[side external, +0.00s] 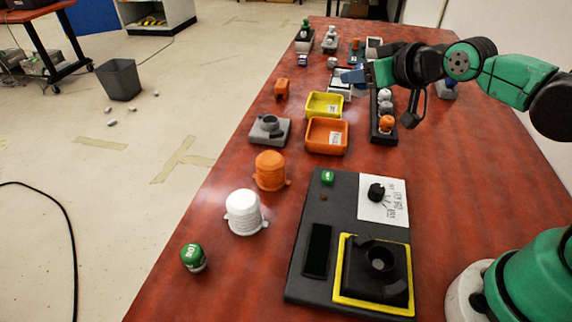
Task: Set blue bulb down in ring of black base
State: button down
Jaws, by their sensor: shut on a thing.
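My gripper (366,74) is at the far part of the red table, pointing left, above a white item. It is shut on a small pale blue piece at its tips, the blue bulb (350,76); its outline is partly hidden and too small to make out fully. The black base (380,262) with a raised round ring sits in a yellow square frame on the dark panel at the near right. Its ring looks empty. My gripper is far behind and above this base, clear of it.
The dark panel (317,250) also carries a knob (376,192). Left of it stand an orange lamp (270,170), a white lamp (244,212) and a green bulb (193,257). Yellow (324,104) and orange (327,136) trays and a grey ring base (270,129) lie between.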

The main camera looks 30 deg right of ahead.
jog(key=w+d+r+m+g+h, duration=0.1)
jog(key=w+d+m+h, duration=0.2)
jog(key=d, duration=0.7)
jog(key=w+d+r+m+g+h, duration=0.1)
jog(key=w+d+m+h, duration=0.15)
jog(key=d, duration=0.85)
jog(key=w+d+r+m+g+h, duration=0.1)
jog(key=w+d+m+h, duration=0.2)
jog(key=d, duration=0.7)
jog(key=f, duration=1.6)
jog(key=shift+s+d+f, duration=0.15)
jog(key=shift+d, duration=0.2)
jog(key=shift+f, duration=2)
jog(key=shift+f, duration=0.1)
jog(key=shift+c, duration=2.2)
grip_release()
